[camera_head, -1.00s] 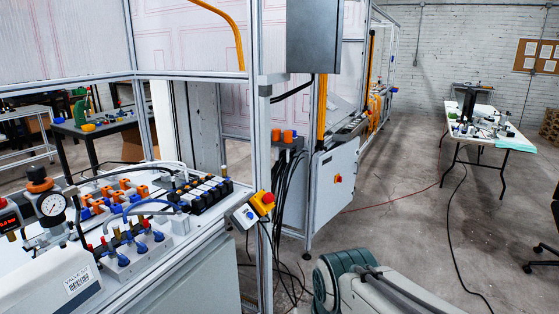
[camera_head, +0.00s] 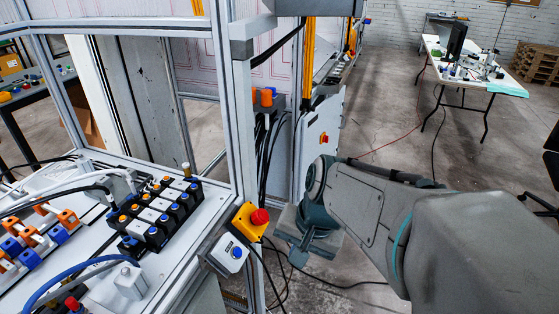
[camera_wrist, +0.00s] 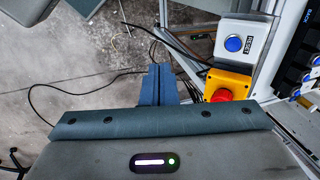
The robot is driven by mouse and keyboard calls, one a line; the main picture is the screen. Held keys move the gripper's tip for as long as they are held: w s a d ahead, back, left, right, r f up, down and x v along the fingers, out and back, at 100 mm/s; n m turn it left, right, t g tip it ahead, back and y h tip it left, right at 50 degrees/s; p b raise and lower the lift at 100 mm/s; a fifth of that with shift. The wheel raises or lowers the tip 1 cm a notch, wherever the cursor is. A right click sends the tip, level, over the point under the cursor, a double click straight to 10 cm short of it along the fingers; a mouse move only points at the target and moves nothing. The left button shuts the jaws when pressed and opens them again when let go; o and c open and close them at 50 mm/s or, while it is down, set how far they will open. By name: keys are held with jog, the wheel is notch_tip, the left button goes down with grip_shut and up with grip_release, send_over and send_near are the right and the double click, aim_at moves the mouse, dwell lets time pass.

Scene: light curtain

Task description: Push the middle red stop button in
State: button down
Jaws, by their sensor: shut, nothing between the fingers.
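The red stop button (camera_head: 260,216) is a round red knob on a yellow box (camera_head: 243,223), fixed to the frame post at the corner of the bench. In the wrist view the red knob (camera_wrist: 222,95) and yellow box (camera_wrist: 233,82) are right of my gripper (camera_wrist: 159,68). My gripper's two dark blue fingers are together and empty. They are beside the button with a visible gap, pointing past it towards the floor. The button looks undamaged; I cannot tell how far in it stands. In the head view my wrist is right of the button.
A white box with a blue button (camera_head: 236,252) sits beside the yellow box. A valve block (camera_head: 160,215) and cables are on the bench at left. The metal post (camera_head: 241,130) stands behind the button. A grey cabinet (camera_head: 318,140) has another red knob (camera_head: 323,138). Black cables hang near the post.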

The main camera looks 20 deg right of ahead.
jog(key=w+r+m+y+p, duration=0.2)
jog(key=w+r+m+y, duration=0.15)
jog(key=m, duration=0.45)
jog(key=m+t+y+p, duration=0.2)
jog(key=m+t, duration=0.1)
jog(key=m, duration=0.7)
send_near(264, 216)
jog(key=shift+h, duration=0.25)
jog(key=b+x, duration=0.4)
jog(key=b, duration=0.1)
jog(key=shift+a+f, duration=0.15)
jog(key=shift+a, duration=0.1)
jog(key=shift+w+a+f+b, duration=0.3)
jog(key=shift+a+f+b, duration=0.05)
jog(key=shift+a+f, duration=0.1)
jog(key=shift+r, duration=0.1)
jog(key=shift+a, duration=0.1)
